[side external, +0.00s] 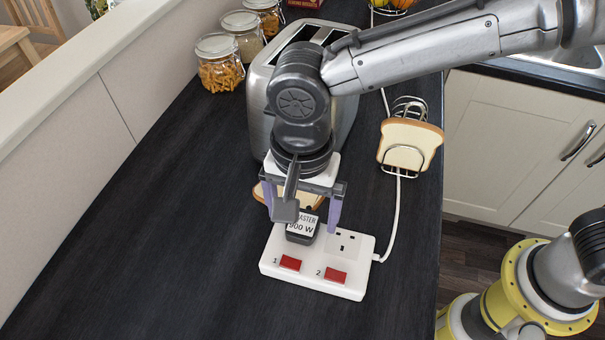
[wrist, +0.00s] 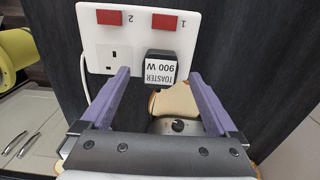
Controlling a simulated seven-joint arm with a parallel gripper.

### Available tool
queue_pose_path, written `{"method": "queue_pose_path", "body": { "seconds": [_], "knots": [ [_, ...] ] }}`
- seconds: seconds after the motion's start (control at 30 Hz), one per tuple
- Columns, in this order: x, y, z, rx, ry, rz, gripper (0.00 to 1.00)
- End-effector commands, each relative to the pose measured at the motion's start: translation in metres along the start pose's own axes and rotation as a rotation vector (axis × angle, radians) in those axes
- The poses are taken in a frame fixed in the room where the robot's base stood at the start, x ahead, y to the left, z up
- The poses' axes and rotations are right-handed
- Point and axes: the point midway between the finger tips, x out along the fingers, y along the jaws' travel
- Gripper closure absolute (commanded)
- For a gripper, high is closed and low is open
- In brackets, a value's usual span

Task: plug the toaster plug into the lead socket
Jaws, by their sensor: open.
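The white lead socket (side external: 313,284) lies on the dark worktop, with red switches marked 1 and 2. The black toaster plug (side external: 301,238), labelled "TOASTER 900 W", sits upright at the outlet by switch 1 and looks seated; its pins are hidden. The outlet by switch 2 is empty. In the wrist view the plug (wrist: 161,67) stands square on the socket (wrist: 116,36). My gripper (wrist: 160,73) is open, with one purple finger to each side of the plug and a gap between. In the side view my gripper (side external: 303,218) is just behind and over the plug.
The steel toaster (side external: 262,115) stands behind my gripper, with a bread slice (side external: 262,193) before it. A toast rack with bread (side external: 409,146) stands at right, near the white cable (side external: 393,225). Glass jars (side external: 219,64) line the back left. The left worktop is clear.

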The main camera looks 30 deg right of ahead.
Motion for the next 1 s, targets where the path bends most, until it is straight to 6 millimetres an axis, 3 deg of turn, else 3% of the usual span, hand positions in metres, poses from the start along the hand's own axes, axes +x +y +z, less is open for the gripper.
{"method": "queue_pose_path", "body": {
  "seconds": [0.3,0.5,0.7,1.0],
  "knots": [
    [-0.07,-0.001,0.0,0.0,-0.001,-0.007,0.05],
    [-0.103,-0.001,0.0,0.0,0.0,-0.004,0.05],
    [-0.118,0.0,0.0,0.0,0.0,-0.002,0.05],
    [-0.12,0.0,0.0,0.0,0.0,-0.001,0.05]
  ]
}}
